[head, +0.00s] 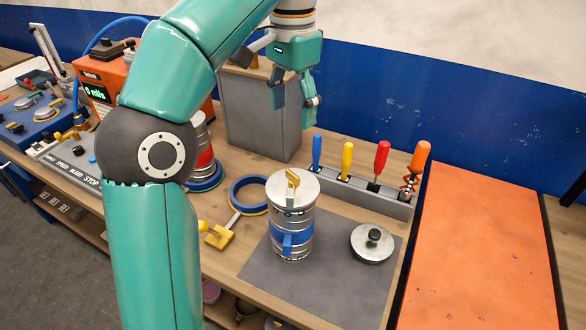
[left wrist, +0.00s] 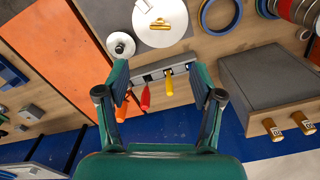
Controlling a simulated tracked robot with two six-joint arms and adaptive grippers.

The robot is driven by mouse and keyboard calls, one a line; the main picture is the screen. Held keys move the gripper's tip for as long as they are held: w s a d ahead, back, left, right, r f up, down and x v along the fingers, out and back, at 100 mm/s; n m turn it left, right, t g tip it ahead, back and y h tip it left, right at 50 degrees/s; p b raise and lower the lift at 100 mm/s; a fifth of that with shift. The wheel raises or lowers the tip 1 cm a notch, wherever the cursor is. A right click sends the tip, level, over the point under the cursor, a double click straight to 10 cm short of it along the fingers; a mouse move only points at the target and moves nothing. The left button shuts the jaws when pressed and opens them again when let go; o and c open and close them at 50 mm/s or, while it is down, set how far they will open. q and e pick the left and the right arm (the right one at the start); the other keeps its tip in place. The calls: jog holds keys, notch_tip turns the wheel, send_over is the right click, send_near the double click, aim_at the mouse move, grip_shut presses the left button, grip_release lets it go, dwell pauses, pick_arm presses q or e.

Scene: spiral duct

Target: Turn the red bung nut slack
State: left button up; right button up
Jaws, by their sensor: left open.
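I cannot pick out a red bung nut in either view. A silver canister (head: 291,235) with a blue band and a brass piece on its lid stands on a grey mat (head: 345,285); its round top shows in the left wrist view (left wrist: 150,35). My left gripper (head: 294,98) is open and empty, raised in front of the grey box (head: 258,120). In the left wrist view its fingers (left wrist: 161,85) are spread, with the tool handles seen between and beyond them. My right gripper is in neither view.
A rack (head: 360,194) holds blue, yellow, red and orange handled tools. A silver lid (head: 372,243) lies on the mat. A blue ring (head: 247,195) and a red-banded can (head: 204,160) are near my arm. An orange panel (head: 485,250) lies right. Two brass caps (left wrist: 272,129) project from the box.

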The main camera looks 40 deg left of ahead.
aim_at(292, 173)
pick_arm(q)
notch_tip(292, 173, down, 15)
jog(key=b, duration=0.3)
jog(key=shift+b, duration=0.3)
jog(key=c, duration=1.2)
jog(key=shift+o, duration=0.2)
jog(key=shift+s+r+n+p, duration=0.15)
jog(key=shift+n+p, duration=0.25)
jog(key=shift+n, duration=0.5)
jog(key=shift+n+p, duration=0.3)
jog(key=shift+n, duration=1.1)
jog(key=o, duration=1.2)
jog(key=shift+c, duration=0.2)
